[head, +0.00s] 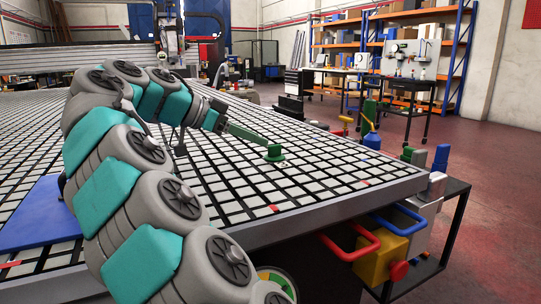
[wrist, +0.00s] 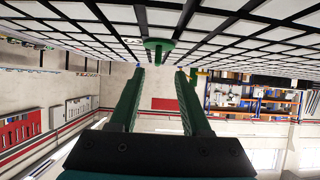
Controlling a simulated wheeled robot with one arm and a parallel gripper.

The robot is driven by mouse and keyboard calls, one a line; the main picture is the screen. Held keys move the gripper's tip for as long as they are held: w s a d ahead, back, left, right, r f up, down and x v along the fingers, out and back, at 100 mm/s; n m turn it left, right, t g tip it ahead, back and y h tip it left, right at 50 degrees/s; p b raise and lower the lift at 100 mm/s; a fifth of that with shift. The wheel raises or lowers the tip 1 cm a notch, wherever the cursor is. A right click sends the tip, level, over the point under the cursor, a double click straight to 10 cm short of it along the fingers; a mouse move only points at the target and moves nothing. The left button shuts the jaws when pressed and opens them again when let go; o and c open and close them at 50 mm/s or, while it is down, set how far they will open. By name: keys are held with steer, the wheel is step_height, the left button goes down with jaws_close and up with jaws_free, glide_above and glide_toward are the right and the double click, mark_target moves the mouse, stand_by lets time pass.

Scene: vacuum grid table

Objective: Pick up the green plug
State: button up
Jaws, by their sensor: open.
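The green plug (head: 274,153) stands on the white-and-black grid table (head: 330,186), towards its right part. It has a wide round base and a narrower top. My gripper (head: 265,142) comes in from the left with its green fingers just beside the plug; contact cannot be told in the head view. In the wrist view, which is upside down, the plug (wrist: 158,44) lies just beyond the fingertips, in line with the gap. My gripper (wrist: 159,70) is open there, with nothing between its fingers.
A blue sheet (head: 40,228) lies at the table's left. Small red pieces (head: 362,182) sit in the grid. The grid around the plug is clear.

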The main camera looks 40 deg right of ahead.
mark_target(270, 146)
steer(key=shift+x, duration=3.3)
steer(key=shift+s+a, duration=0.1)
steer(key=shift+s, duration=0.05)
jaws_close()
